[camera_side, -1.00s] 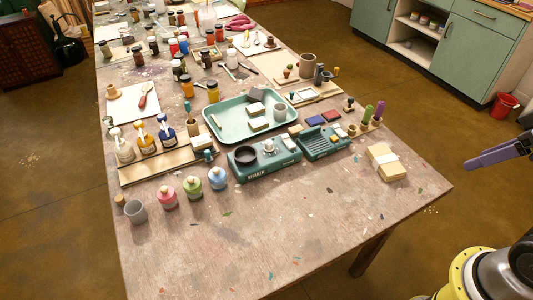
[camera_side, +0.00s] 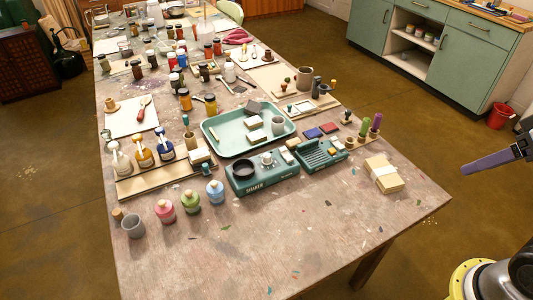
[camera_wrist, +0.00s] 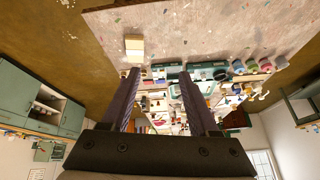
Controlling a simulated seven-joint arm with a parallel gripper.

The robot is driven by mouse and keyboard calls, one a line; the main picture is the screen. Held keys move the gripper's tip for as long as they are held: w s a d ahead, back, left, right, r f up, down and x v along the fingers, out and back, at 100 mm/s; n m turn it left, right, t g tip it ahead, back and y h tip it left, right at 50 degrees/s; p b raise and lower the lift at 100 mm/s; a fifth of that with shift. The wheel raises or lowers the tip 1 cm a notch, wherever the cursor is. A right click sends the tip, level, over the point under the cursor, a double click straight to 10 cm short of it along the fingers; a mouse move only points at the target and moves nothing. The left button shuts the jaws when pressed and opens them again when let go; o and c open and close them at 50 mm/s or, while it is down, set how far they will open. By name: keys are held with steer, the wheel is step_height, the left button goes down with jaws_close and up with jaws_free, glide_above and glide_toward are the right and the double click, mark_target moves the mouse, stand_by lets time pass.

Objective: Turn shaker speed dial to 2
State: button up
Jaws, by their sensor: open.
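The teal shaker (camera_side: 262,177) stands on the table near its front middle, with the word SHAKER on its front. It has a dark ring (camera_side: 243,168) on top at its left and a pale round dial (camera_side: 267,159) to the right of the ring. The dial's numbers are too small to read. My gripper (camera_side: 466,171) is off the table's right edge, well apart from the shaker. In the wrist view its two purple fingers (camera_wrist: 157,92) are spread with nothing between them. The shaker shows small and upside down there (camera_wrist: 204,72).
A teal ridged device (camera_side: 320,156) stands close to the shaker's right. A wrapped beige block (camera_side: 384,176) lies near the right edge. A teal tray (camera_side: 221,146) is behind. Pink, green and blue jars (camera_side: 191,200) stand to the left. The table's front is clear.

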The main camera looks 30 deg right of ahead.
steer(key=w+r+m+h, duration=0.1)
steer(key=w+r+m, duration=0.4)
steer(key=w+r, duration=0.45)
steer(key=m+g+h, duration=0.1)
steer(key=m+h, duration=0.1)
steer(key=m, duration=0.1)
glide_above(267, 155)
steer(key=s+d, duration=0.1)
steer(key=s, duration=0.3)
step_height(267, 155, down, 14)
steer(key=r, duration=0.1)
steer(key=a+f+n+g, duration=0.1)
steer(key=a+f, duration=0.4)
steer(key=f, duration=0.5)
steer(key=x, duration=1.3)
steer(key=shift+s+f, duration=0.1)
steer(key=shift+s, duration=0.1)
